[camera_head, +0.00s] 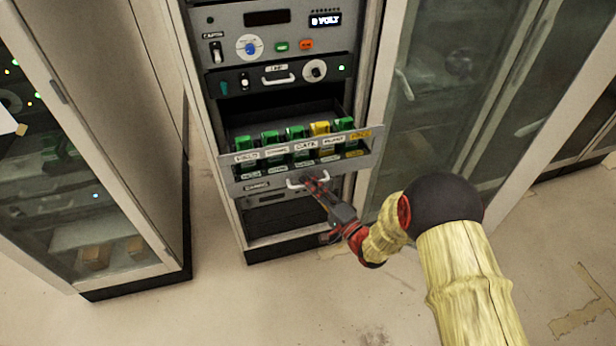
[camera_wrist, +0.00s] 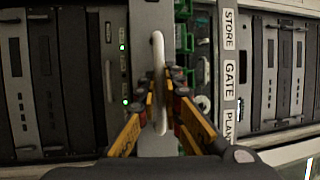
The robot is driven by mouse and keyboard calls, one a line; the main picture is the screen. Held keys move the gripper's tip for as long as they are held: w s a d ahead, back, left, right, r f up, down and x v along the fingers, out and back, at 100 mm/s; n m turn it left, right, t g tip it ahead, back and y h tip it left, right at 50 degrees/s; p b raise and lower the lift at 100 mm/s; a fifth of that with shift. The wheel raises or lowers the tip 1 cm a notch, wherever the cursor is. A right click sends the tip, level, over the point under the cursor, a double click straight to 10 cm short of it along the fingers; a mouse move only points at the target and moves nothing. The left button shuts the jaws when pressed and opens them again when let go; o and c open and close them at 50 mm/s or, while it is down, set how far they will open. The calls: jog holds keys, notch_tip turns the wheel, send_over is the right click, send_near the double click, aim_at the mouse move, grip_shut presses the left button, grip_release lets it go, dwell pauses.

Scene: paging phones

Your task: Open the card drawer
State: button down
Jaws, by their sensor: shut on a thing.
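The card drawer (camera_head: 262,172) is pulled out of the rack, and a row of green and yellow cards (camera_head: 296,133) stands in it behind white and yellow labels. My gripper (camera_head: 312,181) is shut on the white drawer handle (camera_head: 294,185) at the middle of the drawer front. In the wrist view the white handle (camera_wrist: 158,52) runs between the fingers of my gripper (camera_wrist: 164,85). The fingers hide part of the handle. Labels reading STORE, GATE and PLANT (camera_wrist: 229,75) show to the right of it.
Above the drawer is a line panel (camera_head: 280,77) with its own handle and knob, and above that a panel with a blue dial (camera_head: 249,46). Glass-door cabinets stand at left (camera_head: 95,200) and right (camera_head: 440,90). The floor in front is clear.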

jog(key=shift+s+d+f, duration=0.1)
jog(key=shift+s+d, duration=0.1)
jog(key=shift+s, duration=0.35)
jog(key=shift+s+d, duration=0.15)
jog(key=shift+s, duration=0.4)
jog(key=c, duration=2.2)
grip_release()
jog(key=v, duration=1.2)
